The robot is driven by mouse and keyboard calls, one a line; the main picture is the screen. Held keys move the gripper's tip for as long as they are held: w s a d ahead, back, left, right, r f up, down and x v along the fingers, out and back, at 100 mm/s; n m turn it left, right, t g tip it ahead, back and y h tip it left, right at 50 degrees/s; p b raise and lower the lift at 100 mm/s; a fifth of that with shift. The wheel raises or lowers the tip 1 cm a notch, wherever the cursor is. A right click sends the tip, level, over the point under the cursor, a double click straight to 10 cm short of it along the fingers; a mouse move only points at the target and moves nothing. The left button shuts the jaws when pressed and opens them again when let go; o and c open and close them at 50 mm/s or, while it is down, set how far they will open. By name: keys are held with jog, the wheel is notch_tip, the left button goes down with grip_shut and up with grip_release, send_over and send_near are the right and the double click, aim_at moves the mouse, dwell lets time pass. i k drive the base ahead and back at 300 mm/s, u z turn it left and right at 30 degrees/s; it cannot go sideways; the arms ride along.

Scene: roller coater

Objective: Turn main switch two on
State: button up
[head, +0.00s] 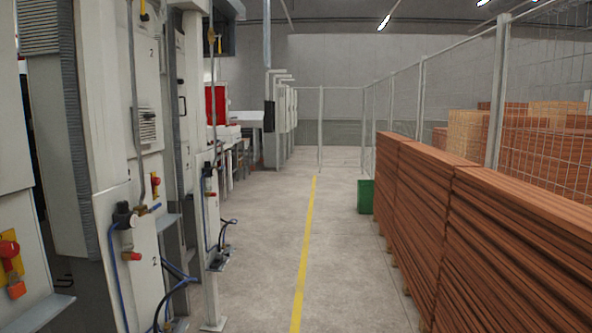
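Red rotary switches on yellow backing sit on the pale machine columns at the left. The nearest red-and-yellow switch (9,250) is at the left edge, and a smaller orange-yellow fitting (155,181) shows farther along, seen edge-on. A grey plate marked "2" (146,235) stands beside it, with a dark fitting, a red connector (131,256) and blue hoses. Another panel marked "2" (147,80) is higher up. I cannot tell which switch is main switch two or how any is set. My gripper is not in view.
A concrete aisle with a yellow floor line (304,255) runs ahead and is clear. Stacked brown boards (480,235) and a wire fence (422,90) line the right. A green bin (365,196) stands by the boards. Hoses and a post foot (213,323) stick out at the left.

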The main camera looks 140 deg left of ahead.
aim_at(154, 180)
jog(key=z, duration=1.9)
jog(key=k, duration=2.9)
jog(key=z, duration=3.55)
